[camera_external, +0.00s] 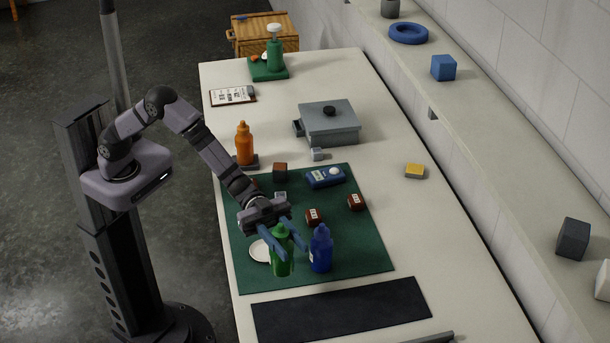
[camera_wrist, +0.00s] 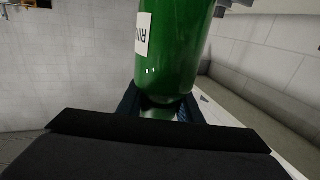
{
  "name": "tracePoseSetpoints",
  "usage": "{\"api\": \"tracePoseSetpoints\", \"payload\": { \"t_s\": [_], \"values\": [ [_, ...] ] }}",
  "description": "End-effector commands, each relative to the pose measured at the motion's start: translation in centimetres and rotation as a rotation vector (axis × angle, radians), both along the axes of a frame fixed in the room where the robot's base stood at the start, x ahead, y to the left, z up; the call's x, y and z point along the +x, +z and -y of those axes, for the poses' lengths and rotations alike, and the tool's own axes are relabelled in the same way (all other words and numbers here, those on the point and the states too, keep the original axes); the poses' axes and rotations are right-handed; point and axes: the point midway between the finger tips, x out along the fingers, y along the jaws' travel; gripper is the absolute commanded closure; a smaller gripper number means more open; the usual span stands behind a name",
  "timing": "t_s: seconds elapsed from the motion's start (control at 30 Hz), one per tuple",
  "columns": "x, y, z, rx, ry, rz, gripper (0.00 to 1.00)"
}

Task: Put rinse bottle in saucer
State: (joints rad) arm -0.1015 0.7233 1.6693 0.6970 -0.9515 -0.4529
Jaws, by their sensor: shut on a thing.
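A green bottle (camera_external: 281,256) with part of a label reading "RIN" is held in my gripper (camera_external: 283,238). The bottle also fills the middle of the wrist view (camera_wrist: 172,50), with my gripper's fingers (camera_wrist: 160,108) on both sides of it. In the external view it is upright, close to the right edge of the white saucer (camera_external: 259,251), and partly covers it. I cannot tell whether its base touches the mat. The saucer does not show in the wrist view.
A blue bottle (camera_external: 321,248) stands just right of the green one on the green mat (camera_external: 350,258). Small brown boxes (camera_external: 314,216) and a blue device (camera_external: 325,178) lie farther back. An orange bottle (camera_external: 244,144) stands beyond the mat. A dark strip (camera_external: 340,311) lies in front.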

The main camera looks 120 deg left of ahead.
Motion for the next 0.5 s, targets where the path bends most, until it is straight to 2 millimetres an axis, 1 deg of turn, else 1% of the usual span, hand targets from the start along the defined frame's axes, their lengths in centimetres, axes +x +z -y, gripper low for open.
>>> {"api": "tracePoseSetpoints", "payload": {
  "t_s": [0.07,0.17,0.27,0.37,0.4,0.47,0.5],
  "values": [
    [0.0,0.1,-0.1,0.000,0.002,0.002,1.00],
    [0.1,-0.2,-0.9,0.000,0.012,0.002,1.00],
    [0.2,0.2,-2.5,0.002,0.036,0.008,1.00],
    [0.2,2.1,-4.6,0.002,0.068,0.012,1.00],
    [0.1,3.1,-5.6,0.003,0.083,0.015,1.00],
    [-0.3,4.6,-7.2,0.003,0.107,0.015,1.00],
    [-0.8,5.3,-8.3,0.002,0.125,0.013,1.00]
  ]
}}
